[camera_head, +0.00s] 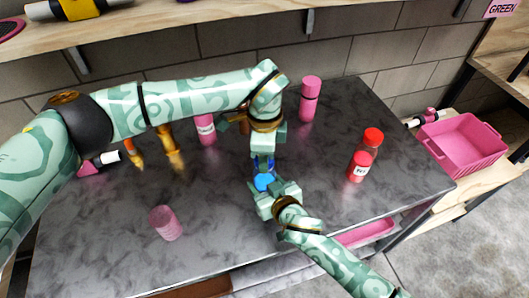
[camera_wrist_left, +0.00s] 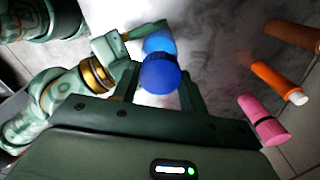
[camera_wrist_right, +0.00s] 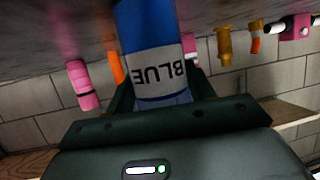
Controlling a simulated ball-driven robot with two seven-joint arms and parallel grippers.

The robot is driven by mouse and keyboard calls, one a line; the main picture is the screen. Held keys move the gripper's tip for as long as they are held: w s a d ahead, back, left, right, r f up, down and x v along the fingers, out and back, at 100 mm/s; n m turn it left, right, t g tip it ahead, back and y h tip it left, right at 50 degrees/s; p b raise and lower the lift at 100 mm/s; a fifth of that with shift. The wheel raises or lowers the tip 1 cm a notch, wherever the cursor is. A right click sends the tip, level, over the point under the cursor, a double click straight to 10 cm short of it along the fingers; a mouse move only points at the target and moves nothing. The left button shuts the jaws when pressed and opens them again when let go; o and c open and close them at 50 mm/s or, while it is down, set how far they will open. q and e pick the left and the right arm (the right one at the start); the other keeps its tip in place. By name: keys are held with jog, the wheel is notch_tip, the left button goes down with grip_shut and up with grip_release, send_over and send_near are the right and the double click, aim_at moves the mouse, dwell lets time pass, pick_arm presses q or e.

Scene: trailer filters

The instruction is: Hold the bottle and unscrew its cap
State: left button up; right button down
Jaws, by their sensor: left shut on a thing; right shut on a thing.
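The blue bottle (camera_head: 263,183) is held between my two grippers over the table. In the right wrist view the bottle (camera_wrist_right: 155,62) shows its white label reading BLUE, upside down. My right gripper (camera_head: 275,192) is shut on the bottle from the front. My left gripper (camera_head: 263,157) reaches in from behind and is shut on the dark blue cap, which shows best in the left wrist view (camera_wrist_left: 159,73). The lighter blue of the bottle (camera_wrist_left: 157,43) appears just beyond the cap. I cannot tell whether cap and bottle still touch.
A pink bottle (camera_head: 310,98) stands behind, another pink one (camera_head: 205,128) and orange ones (camera_head: 170,150) at back left. A pink cylinder (camera_head: 165,223) stands front left. A pink bin (camera_head: 465,145) is off the table's right side.

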pick_arm(q)
jog(key=shift+r, duration=0.15)
jog(key=shift+r, duration=0.95)
jog(key=shift+r, duration=2.05)
pick_arm(e)
jog(key=shift+c, duration=2.3)
grip_release()
